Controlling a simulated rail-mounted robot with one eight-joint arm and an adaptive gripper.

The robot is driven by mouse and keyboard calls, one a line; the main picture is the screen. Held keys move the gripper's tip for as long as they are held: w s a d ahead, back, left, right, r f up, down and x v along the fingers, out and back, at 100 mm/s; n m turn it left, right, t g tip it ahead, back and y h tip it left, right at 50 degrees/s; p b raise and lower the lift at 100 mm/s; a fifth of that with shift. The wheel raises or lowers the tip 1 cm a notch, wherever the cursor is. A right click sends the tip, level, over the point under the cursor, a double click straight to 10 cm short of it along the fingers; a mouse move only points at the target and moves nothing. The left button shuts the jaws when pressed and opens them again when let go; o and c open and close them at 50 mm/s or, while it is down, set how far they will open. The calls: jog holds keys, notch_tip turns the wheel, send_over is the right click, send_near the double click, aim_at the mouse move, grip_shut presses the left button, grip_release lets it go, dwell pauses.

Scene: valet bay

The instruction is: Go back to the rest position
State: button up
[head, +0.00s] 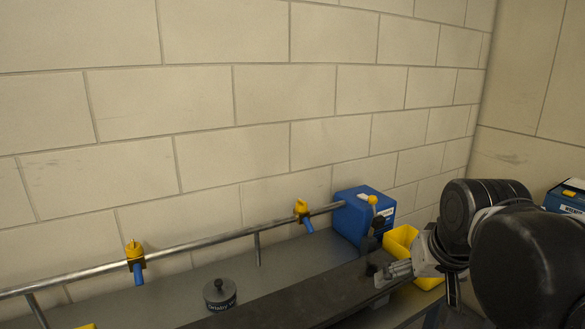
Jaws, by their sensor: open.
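My gripper (386,272) is in the right part of the head view, at the end of my black and grey arm. Its light grey fingers point left, above the right part of a dark bench top (290,292). I see nothing held between them. A small dark piece shows at the fingertips, and I cannot tell whether it belongs to the gripper. The arm hides part of the bench's right end.
A blue box (352,216) with a yellow-knobbed lever (373,200) stands behind the gripper. A yellow bin (399,241) is close beside the gripper. A metal rail (200,244) carries two yellow-and-blue fittings (135,262). A dark round pot (220,294) stands left. A blue case (568,198) is far right.

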jog(key=s+a+f+n+t, duration=0.1)
jog(key=s+a+f, duration=0.1)
jog(key=s+f, duration=0.4)
jog(key=shift+s+f+b, duration=0.35)
jog(key=shift+s+b, duration=0.1)
jog(key=shift+s, duration=0.5)
dwell(0.9)
